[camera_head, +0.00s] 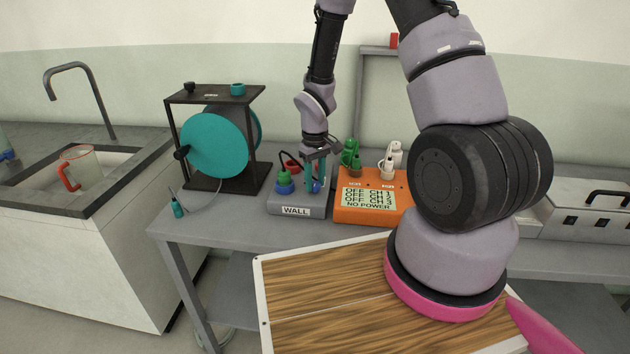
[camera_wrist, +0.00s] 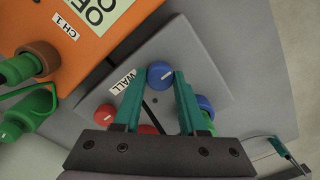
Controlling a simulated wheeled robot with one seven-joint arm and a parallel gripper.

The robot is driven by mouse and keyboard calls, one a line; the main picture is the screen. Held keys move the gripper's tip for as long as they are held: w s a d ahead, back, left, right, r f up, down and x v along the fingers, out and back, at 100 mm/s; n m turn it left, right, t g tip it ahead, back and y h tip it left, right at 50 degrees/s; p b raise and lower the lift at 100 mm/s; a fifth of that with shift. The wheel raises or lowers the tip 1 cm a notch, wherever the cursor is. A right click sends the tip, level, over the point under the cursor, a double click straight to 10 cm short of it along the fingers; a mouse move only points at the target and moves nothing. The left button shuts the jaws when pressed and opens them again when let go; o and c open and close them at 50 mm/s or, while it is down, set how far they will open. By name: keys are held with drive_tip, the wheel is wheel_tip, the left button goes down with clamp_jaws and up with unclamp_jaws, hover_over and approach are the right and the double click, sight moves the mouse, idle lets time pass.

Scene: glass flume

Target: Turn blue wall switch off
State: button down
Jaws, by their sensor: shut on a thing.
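The grey box labelled WALL (camera_head: 296,211) stands on the grey bench and also shows in the wrist view (camera_wrist: 215,75). On it is a round blue knob switch (camera_wrist: 160,74) with a short white mark on its top. The knob also shows, partly hidden, in the head view (camera_head: 316,186). My gripper (camera_wrist: 164,76) has its two teal fingers on either side of the knob, shut on it. In the head view my gripper (camera_head: 316,184) reaches down onto the box from above. A blue socket with a green plug (camera_wrist: 205,108) is close beside one finger.
An orange box (camera_head: 350,217) beside the WALL box displays OFF lines and NO POWER; green and white plugs stand behind its display. A teal reel in a black frame (camera_head: 215,145) stands left. A sink with a jug (camera_head: 82,170) is far left. A wood-topped board (camera_head: 330,300) lies in front.

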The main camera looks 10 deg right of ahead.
drive_tip(key=shift+c, duration=2.3)
unclamp_jaws()
wheel_tip(320, 180, up, 11)
wheel_tip(320, 180, up, 18)
drive_tip(key=m+t, duration=0.3)
drive_tip(key=m, duration=0.1)
hover_over(316, 183)
drive_tip(key=s+d, duration=0.4)
drive_tip(key=s, duration=0.1)
drive_tip(key=s+d+r+m+t+y, duration=0.1)
drive_tip(key=s+r+m+t, duration=0.3)
drive_tip(key=s+r, duration=0.8)
drive_tip(key=shift+s+r+m+y, duration=0.25)
drive_tip(key=shift+s+m+y, duration=0.2)
drive_tip(key=shift+s, duration=0.45)
